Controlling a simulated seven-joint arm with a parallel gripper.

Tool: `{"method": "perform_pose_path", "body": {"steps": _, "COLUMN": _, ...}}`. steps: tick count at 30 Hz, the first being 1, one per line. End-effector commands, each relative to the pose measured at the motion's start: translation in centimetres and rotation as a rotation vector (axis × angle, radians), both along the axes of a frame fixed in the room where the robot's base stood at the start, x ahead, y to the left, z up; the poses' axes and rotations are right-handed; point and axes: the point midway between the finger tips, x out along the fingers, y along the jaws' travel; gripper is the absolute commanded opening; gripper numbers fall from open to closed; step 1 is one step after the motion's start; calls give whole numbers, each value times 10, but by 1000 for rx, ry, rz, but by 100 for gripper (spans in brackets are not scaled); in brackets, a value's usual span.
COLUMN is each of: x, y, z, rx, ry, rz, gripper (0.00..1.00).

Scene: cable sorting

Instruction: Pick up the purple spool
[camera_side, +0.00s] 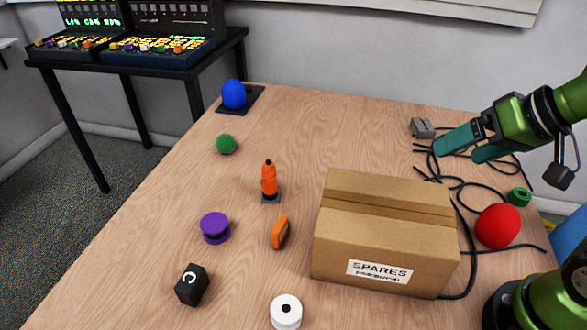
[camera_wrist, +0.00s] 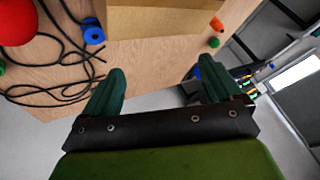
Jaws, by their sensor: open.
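The purple spool (camera_side: 215,227) stands on the wooden table, left of the cardboard box in the side view. I cannot make it out in the wrist view. My gripper (camera_side: 456,149) is raised at the upper right of the side view, far from the spool and beyond the box. Its two teal fingers are apart with nothing between them. They also show spread in the wrist view (camera_wrist: 160,72).
The box (camera_side: 383,230) marked SPARES stands between my gripper and the spool. An orange bottle (camera_side: 269,181), an orange object (camera_side: 280,233), a black cube (camera_side: 192,285) and a white spool (camera_side: 286,312) surround the purple spool. Black cables (camera_side: 462,184) and a red ball (camera_side: 498,226) lie right.

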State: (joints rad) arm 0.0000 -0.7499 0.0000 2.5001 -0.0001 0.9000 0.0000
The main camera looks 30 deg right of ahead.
Motion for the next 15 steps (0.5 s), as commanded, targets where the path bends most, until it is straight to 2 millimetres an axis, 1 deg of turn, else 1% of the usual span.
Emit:
{"method": "perform_pose_path", "body": {"steps": 5, "x": 4, "y": 2, "z": 1, "rx": -11, "ry": 1, "rz": 14, "gripper": 92}}
{"method": "perform_pose_path", "body": {"steps": 8, "x": 19, "y": 9, "z": 5, "rx": -57, "ry": 5, "rz": 76, "gripper": 92}}
{"method": "perform_pose_path", "body": {"steps": 11, "x": 47, "y": 26, "z": 8, "rx": -135, "ry": 11, "rz": 196, "gripper": 92}}
{"method": "perform_pose_path", "body": {"steps": 12, "x": 62, "y": 37, "z": 8, "rx": -170, "ry": 10, "rz": 259, "gripper": 92}}
{"method": "perform_pose_path", "body": {"steps": 14, "x": 84, "y": 55, "z": 7, "rx": -220, "ry": 7, "rz": 359, "gripper": 92}}
{"method": "perform_pose_path", "body": {"steps": 15, "x": 98, "y": 68, "z": 5, "rx": -250, "ry": 3, "rz": 428, "gripper": 92}}
